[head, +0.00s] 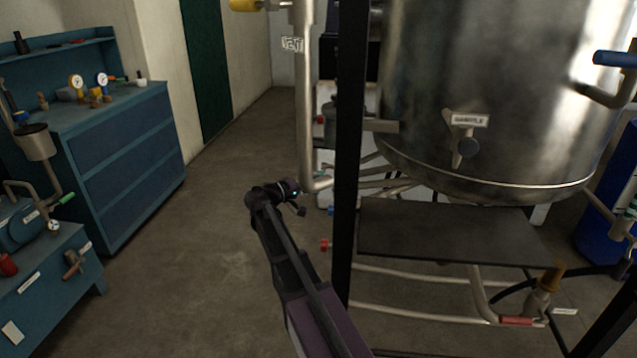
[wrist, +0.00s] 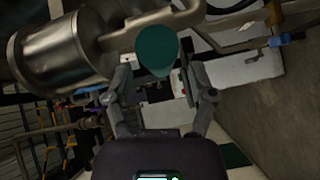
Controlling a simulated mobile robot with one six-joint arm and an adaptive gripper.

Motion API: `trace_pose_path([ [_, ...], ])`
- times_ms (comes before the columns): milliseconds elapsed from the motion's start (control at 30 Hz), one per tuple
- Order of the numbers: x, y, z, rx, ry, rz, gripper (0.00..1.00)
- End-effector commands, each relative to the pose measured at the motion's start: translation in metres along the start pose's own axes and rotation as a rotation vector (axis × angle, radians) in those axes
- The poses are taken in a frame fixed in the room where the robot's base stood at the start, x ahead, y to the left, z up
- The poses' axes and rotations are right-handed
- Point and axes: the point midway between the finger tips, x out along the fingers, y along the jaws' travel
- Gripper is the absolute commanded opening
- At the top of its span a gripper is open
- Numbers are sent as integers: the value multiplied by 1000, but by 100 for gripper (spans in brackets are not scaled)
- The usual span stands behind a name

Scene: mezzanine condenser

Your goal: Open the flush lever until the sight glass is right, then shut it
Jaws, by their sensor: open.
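My gripper (wrist: 158,74) is open in the wrist view, with one finger on each side. A dark green rounded handle end (wrist: 157,48) shows just beyond and between the fingertips, joined to a pale pipe; I cannot tell whether the fingers touch it. No readable label marks it as the flush lever. In the head view my gripper (head: 299,204) is low beside the pale vertical pipe (head: 305,110), left of the black frame post. A small green tip (head: 320,174) shows near that pipe's bottom bend. I cannot make out a sight glass in either view.
A large steel tank (head: 480,60) stands in a black frame (head: 347,150), with a sample valve (head: 467,146) on its front. A dark shelf (head: 450,232) and low pipes lie beneath. A blue cabinet (head: 120,150) stands left. The floor between is clear.

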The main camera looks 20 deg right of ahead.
Motion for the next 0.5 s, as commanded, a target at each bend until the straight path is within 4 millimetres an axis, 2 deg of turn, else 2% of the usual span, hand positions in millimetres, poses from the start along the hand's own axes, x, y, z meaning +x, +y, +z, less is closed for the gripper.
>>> trace_pose_path([
  [200,20,0,0,0,-1,0,72],
  [500,26,0,0,0,1,0,72],
])
